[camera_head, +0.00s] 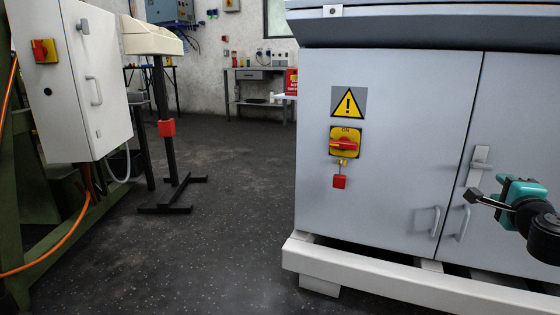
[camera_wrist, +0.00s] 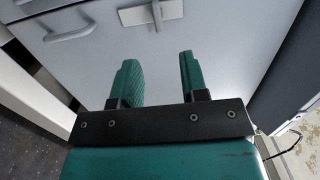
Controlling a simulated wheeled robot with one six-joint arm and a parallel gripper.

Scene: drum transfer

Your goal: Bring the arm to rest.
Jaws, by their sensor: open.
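My gripper (camera_head: 472,197) is at the right side of the head view, in front of the grey cabinet's (camera_head: 393,130) right door. In the wrist view my gripper (camera_wrist: 160,75) shows two green fingers apart with nothing between them. Beyond the fingertips is the cabinet door face with a latch handle (camera_wrist: 151,13) and a curved pull handle (camera_wrist: 69,27). In the head view the latch handle (camera_head: 479,162) is just above and beside the gripper. I cannot tell how far the fingers are from the door.
The cabinet stands on a pale raised base (camera_head: 380,289). Its front carries a red and yellow switch (camera_head: 345,142). A white control box (camera_head: 92,85) and a black stand (camera_head: 172,150) are at the left. Dark floor (camera_head: 230,220) lies free between them.

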